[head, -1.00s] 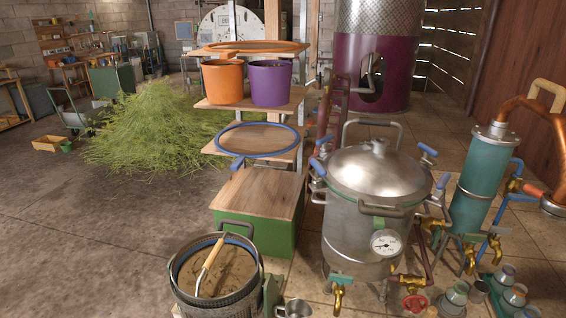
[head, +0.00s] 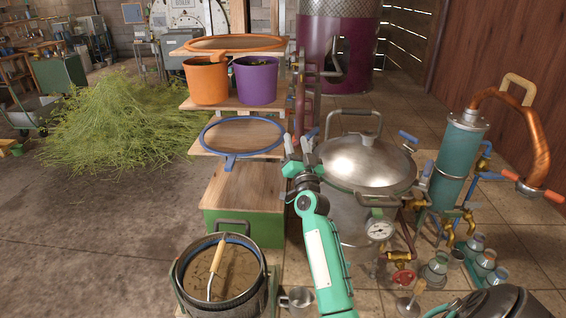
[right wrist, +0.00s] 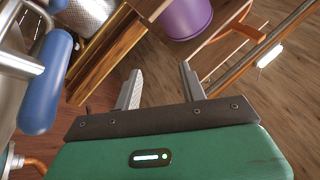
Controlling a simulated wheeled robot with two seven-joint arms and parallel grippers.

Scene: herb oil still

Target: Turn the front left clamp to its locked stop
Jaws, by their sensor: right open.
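The steel still pot (head: 365,168) has a domed lid and blue-handled clamps around its rim. The front left clamp (head: 292,168) is at the pot's left side in the head view, partly hidden by my right gripper and wrist. My right gripper (head: 298,146) is at the left rim, close to the left clamps. In the right wrist view its two fingers (right wrist: 160,82) are apart with nothing between them. A large blue clamp handle (right wrist: 46,82) stands left of the fingers there, outside the jaws; I cannot tell which clamp it is.
A wooden shelf stand with an orange bucket (head: 206,80) and a purple bucket (head: 256,80) stands left of the pot. A basket (head: 222,275) is at the front. A teal condenser (head: 458,155) stands right. Open floor lies left.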

